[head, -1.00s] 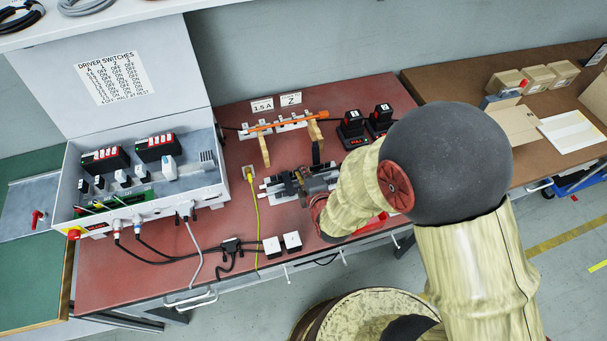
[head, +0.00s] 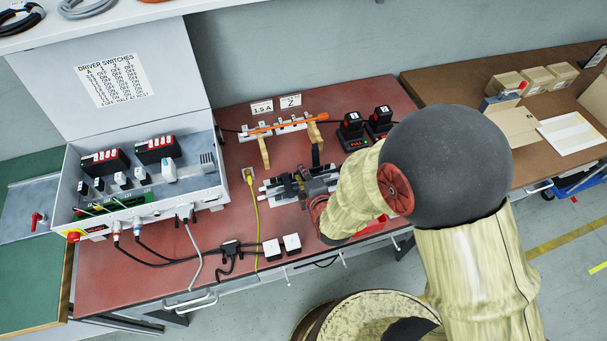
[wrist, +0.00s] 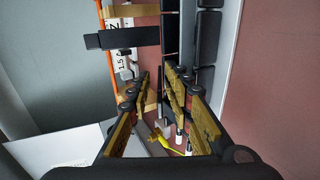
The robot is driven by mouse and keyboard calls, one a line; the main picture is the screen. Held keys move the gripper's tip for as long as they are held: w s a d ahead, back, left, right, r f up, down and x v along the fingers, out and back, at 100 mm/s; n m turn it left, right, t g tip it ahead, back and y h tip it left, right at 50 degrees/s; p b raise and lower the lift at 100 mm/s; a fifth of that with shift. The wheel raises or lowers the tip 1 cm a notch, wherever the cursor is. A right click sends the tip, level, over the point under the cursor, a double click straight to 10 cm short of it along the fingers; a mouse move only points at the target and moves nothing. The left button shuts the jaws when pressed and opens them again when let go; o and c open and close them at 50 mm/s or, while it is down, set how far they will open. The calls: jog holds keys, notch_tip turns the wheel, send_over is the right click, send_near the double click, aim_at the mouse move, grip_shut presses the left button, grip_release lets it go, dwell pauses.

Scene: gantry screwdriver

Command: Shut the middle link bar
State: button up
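A light-grey fixture (head: 272,190) with a row of dark pieces lies on the red bench top. In the wrist view its dark blocks (wrist: 208,38) run down the right of centre. A dark bar (wrist: 122,38) crosses at upper left in the wrist view; it also shows as a black strip (head: 316,155) in the head view. I cannot tell for sure which piece is the middle link bar. My gripper (wrist: 157,74) is over the fixture, its two brass-coloured fingers apart with a narrow gap. I see nothing clearly held. In the head view my arm hides part of the fixture.
Tan bars (head: 263,150) and an orange rod (head: 290,123) stand behind the fixture. Black battery chargers (head: 354,132) are at back right. A yellow cable (head: 256,215) and white boxes (head: 292,242) lie left and in front. An open switch case (head: 205,180) stands at left.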

jog(key=shift+v, duration=4)
